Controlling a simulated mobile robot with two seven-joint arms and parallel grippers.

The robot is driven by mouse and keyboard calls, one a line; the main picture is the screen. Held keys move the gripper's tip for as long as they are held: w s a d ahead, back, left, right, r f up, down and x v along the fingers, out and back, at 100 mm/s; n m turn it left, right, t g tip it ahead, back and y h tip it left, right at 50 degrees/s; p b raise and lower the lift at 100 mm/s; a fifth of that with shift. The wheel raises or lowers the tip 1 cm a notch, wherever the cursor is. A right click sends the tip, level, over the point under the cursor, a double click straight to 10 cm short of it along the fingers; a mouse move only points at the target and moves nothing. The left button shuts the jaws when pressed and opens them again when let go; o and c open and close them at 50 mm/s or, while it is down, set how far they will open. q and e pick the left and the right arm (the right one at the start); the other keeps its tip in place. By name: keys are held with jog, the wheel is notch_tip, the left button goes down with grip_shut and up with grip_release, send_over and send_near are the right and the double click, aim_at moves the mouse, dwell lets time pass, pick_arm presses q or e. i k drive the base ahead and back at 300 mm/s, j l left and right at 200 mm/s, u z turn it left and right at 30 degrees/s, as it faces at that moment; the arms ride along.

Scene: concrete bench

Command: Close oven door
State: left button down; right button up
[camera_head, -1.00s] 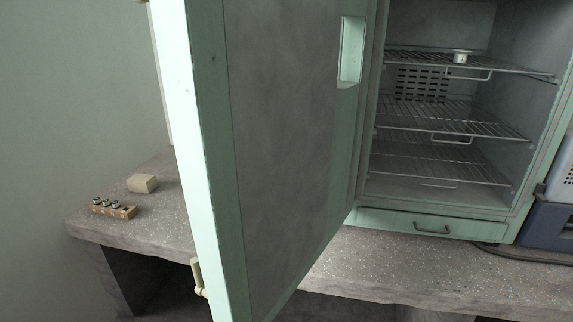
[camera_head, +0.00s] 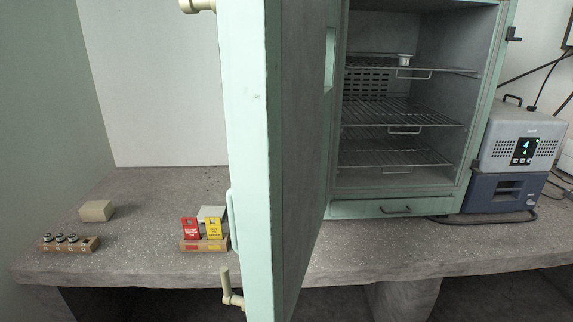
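The oven is a pale green cabinet standing on the concrete bench, with a grey interior (camera_head: 440,55) and several wire racks (camera_head: 400,110). A small metal cup (camera_head: 404,59) sits on the top rack. The oven door (camera_head: 258,150) is wide open, hinged on the left of the opening, and projects toward me over the bench's front edge. I see it nearly edge-on. A pale handle (camera_head: 231,290) is low on its outer left side, and another cream fitting (camera_head: 197,5) is near the top. Neither of my grippers is in view.
The concrete bench (camera_head: 150,240) holds a vial rack (camera_head: 68,244), a beige block (camera_head: 96,210) and a wooden holder with red and yellow tags (camera_head: 203,240) left of the door. A grey-blue instrument (camera_head: 505,190) stands right of the oven, with a cable beside it.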

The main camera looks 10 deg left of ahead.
aim_at(278, 58)
jog(key=j+z, duration=0.35)
jog(key=j, duration=0.5)
jog(key=i+j, duration=0.1)
jog(key=j, duration=0.25)
jog(key=i+j+z, duration=0.15)
jog(key=j, duration=0.2)
jog(key=j+u, duration=0.2)
jog(key=u, duration=0.15)
jog(key=k, duration=0.05)
